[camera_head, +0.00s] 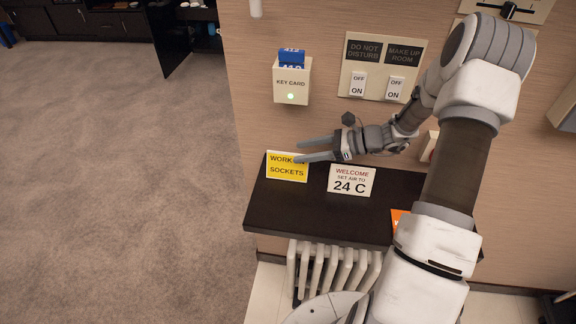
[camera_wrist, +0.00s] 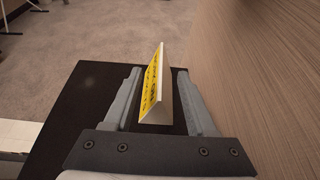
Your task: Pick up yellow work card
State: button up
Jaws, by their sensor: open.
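The yellow work card (camera_head: 287,172) stands like a folded tent on the left end of the dark shelf (camera_head: 330,225). It reads "WORK" and "SOCKETS", with one word partly hidden by a finger. My gripper (camera_head: 316,151) reaches in from the right at the card's top. In the wrist view the yellow card (camera_wrist: 151,88) stands between the two open fingers of my gripper (camera_wrist: 160,92), with its white side toward the right finger. A gap shows on each side of the card. I cannot tell whether the fingers are low enough to reach its body.
A white "24 C" card (camera_head: 351,181) stands just right of the yellow card. An orange card (camera_head: 400,218) is partly hidden behind my arm. The wall holds a key card holder (camera_head: 291,84) and a switch panel (camera_head: 383,70). Carpet lies open left of the shelf.

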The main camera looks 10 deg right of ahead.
aim_at(288, 163)
jog(key=x, duration=0.5)
jog(key=shift+w, duration=0.1)
grip_shut()
dwell(1.2)
